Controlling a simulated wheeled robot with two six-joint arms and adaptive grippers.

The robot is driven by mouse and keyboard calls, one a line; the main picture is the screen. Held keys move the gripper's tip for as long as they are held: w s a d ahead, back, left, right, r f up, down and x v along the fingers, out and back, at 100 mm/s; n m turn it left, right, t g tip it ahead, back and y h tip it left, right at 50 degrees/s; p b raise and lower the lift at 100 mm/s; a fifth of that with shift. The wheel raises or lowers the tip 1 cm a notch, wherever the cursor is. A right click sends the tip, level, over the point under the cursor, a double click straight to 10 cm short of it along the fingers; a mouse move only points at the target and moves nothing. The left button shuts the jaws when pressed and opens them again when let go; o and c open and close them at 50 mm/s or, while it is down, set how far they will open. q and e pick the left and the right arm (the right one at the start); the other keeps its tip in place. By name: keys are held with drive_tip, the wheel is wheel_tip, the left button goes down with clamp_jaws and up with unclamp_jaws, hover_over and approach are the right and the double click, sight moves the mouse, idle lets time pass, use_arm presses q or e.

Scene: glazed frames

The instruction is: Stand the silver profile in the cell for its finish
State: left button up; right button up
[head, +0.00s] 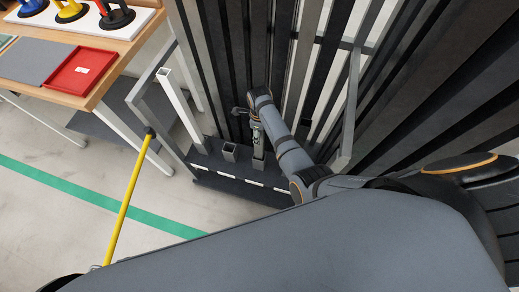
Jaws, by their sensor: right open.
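A rack with a dark base (240,174) stands in the upper middle of the head view, with pale labels along its front edge. A white profile (180,105) stands tilted in the picture at its left end. A short grey square tube (230,152) stands open-topped on the base. Just right of it is a silver upright piece (258,148), partly hidden by my right gripper; I cannot tell whether it is a profile or a cell post. My right gripper (247,118) is open, just above this silver piece. My left gripper is out of view.
Tall dark and silver profiles (312,75) crowd the rack behind and right of my arm. A wooden table (108,62) at the upper left holds a red tray (82,71) and suction lifters (68,11). A yellow pole (124,205) slants over the clear floor at left.

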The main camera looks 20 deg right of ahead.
clamp_jaws()
drive_tip(key=shift+r, duration=0.15)
idle(0.4)
